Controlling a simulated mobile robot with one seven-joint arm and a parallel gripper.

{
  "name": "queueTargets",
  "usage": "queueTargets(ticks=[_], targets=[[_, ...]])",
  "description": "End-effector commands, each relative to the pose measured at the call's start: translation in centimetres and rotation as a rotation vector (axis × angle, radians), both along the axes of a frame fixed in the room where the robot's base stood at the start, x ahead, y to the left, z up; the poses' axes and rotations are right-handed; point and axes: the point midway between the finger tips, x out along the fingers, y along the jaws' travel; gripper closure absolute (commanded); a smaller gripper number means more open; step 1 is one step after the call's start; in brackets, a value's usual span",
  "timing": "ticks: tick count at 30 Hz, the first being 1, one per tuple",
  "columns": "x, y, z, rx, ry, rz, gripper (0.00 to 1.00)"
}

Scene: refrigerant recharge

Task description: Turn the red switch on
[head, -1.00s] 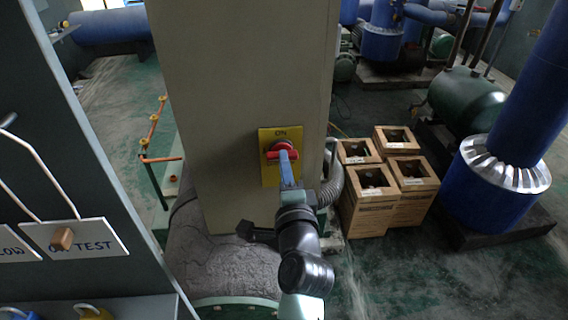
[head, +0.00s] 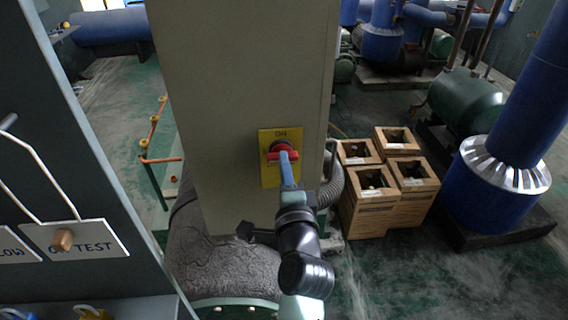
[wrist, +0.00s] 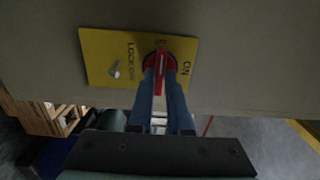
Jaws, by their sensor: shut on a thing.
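The red switch (head: 282,152) sits on a yellow plate (head: 268,175) on the front of a tall beige cabinet. The plate reads ON at its top in the head view. In the wrist view the red switch (wrist: 160,68) has its red handle between my two blue fingers, and the plate (wrist: 103,45) shows ON and LOCK lettering and a small metal piece. My gripper (head: 287,160) reaches the switch from below and is shut on its handle. In the head view the red handle looks roughly level; the fingers hide part of it.
The beige cabinet (head: 235,70) fills the middle. A dark panel with a TEST label (head: 85,240) is close on the left. A blue pipe (head: 530,90) stands far right.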

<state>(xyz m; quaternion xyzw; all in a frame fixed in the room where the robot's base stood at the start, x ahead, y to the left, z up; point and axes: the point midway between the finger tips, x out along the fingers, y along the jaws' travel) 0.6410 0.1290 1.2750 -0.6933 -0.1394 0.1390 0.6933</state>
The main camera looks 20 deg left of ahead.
Motion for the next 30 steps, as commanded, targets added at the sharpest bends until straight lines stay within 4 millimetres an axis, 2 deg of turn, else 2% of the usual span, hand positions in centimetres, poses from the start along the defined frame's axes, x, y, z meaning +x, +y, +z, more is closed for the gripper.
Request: queueTargets(ticks=[17, 30], targets=[[-0.05, -0.06, -0.27, 0.014, 0.014, 0.000, 1.00], [-0.08, -0.02, -0.15, 0.264, 0.119, -0.001, 1.00]])
